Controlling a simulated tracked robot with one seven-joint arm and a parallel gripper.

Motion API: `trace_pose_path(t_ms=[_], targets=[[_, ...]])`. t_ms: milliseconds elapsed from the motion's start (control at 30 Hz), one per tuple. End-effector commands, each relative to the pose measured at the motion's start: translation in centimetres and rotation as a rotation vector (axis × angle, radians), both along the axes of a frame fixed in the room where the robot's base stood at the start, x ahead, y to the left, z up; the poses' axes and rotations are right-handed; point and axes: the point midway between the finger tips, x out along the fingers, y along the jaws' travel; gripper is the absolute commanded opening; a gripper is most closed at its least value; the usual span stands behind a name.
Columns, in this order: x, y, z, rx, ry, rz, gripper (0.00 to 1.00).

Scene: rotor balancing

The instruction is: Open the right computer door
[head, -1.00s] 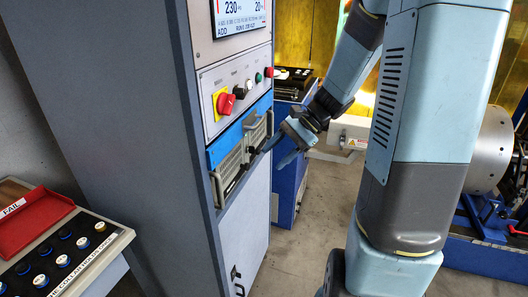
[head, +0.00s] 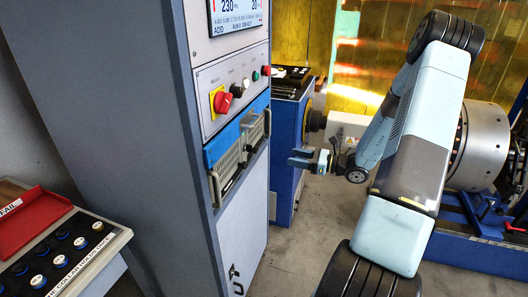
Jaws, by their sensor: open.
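The computer unit (head: 238,143) is a blue-framed panel set in the grey cabinet's front, seen at a steep angle in the head view. Its right door (head: 255,130) has a pale grille and lies on the far side; its left part (head: 227,165) is a similar pale grille with a handle. I cannot tell whether the right door is shut or slightly ajar. My gripper (head: 298,158) is open and empty. It is in the air to the right of the panel, apart from the doors, with its fingers pointing left.
Above the panel are a red knob (head: 223,101) and a screen (head: 237,15). A white lower door (head: 243,235) is below. A blue cabinet (head: 288,145) stands behind my gripper. A button box with a red tray (head: 35,220) is at left. Floor is clear between.

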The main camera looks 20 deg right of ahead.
Motion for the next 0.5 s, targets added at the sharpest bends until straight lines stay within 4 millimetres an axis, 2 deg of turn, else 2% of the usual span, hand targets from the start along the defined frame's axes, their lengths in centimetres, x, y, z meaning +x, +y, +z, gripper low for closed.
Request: trace_pose_path(t_ms=[167, 500], targets=[[0.6, 0.2, -0.3, 0.017, 0.004, -0.015, 0.54], [3.6, 4.6, -0.2, 0.014, 0.004, -0.011, 0.54]])
